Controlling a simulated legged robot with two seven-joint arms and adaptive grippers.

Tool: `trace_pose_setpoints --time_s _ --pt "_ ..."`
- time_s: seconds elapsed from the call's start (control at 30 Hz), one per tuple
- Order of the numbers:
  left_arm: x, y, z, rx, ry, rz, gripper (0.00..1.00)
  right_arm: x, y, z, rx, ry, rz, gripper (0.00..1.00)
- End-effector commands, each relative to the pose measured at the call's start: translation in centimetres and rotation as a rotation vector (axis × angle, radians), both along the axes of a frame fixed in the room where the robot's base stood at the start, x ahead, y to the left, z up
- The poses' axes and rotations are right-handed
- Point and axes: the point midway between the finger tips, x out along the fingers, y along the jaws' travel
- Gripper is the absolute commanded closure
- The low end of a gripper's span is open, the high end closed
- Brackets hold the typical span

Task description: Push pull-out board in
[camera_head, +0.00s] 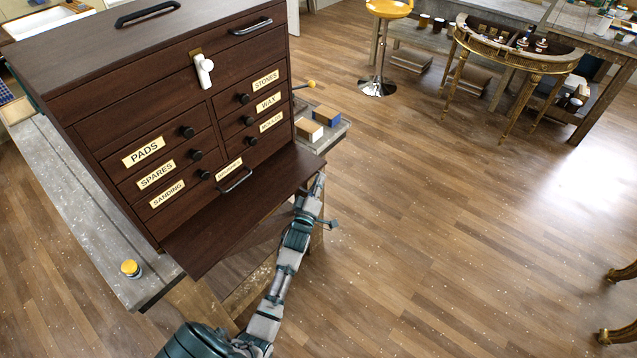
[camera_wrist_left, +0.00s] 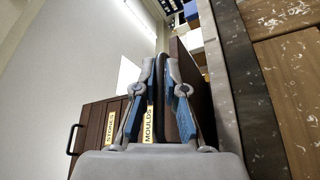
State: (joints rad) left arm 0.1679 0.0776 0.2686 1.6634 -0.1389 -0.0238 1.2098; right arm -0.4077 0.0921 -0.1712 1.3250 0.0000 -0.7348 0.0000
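The dark brown pull-out board (camera_head: 225,222) sticks out from the base of a dark wooden chest (camera_head: 75,105), below the drawers. My left arm reaches up from the bottom of the head view. My left gripper (camera_head: 319,184) is at the board's right end, close to its outer corner; whether it touches is unclear. A dark panel, apparently the board (camera_wrist_left: 190,68), shows just right of the fingers. My right gripper is not in view.
The chest stands on a grey bench (camera_head: 75,210), with a small yellow-topped jar (camera_head: 130,268) at the front left. Small blocks (camera_head: 310,130) lie right of the chest. A stool (camera_head: 380,45) and gilt console (camera_head: 510,55) stand farther back.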

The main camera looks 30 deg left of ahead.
Motion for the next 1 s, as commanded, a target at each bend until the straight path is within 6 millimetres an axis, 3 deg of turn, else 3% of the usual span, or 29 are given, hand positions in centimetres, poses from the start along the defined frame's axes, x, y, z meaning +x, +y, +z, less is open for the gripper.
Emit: trace_pose_setpoints --time_s 0.27,0.37,0.6,0.7,1.0 --pt "0.0 0.2 -0.6 -0.003 0.012 0.000 1.00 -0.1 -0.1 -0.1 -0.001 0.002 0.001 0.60" --pt "0.2 1.6 -0.6 -0.001 0.013 0.000 1.00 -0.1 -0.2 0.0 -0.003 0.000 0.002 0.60" --pt "0.6 7.1 -0.8 0.000 0.015 0.001 1.00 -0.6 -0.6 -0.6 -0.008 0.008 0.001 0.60" --pt "0.7 8.2 -0.8 -0.003 0.016 0.001 1.00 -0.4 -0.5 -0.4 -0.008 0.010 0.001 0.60" --pt "0.7 8.3 -0.9 -0.005 0.020 0.002 1.00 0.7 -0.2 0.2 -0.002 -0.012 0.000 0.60"
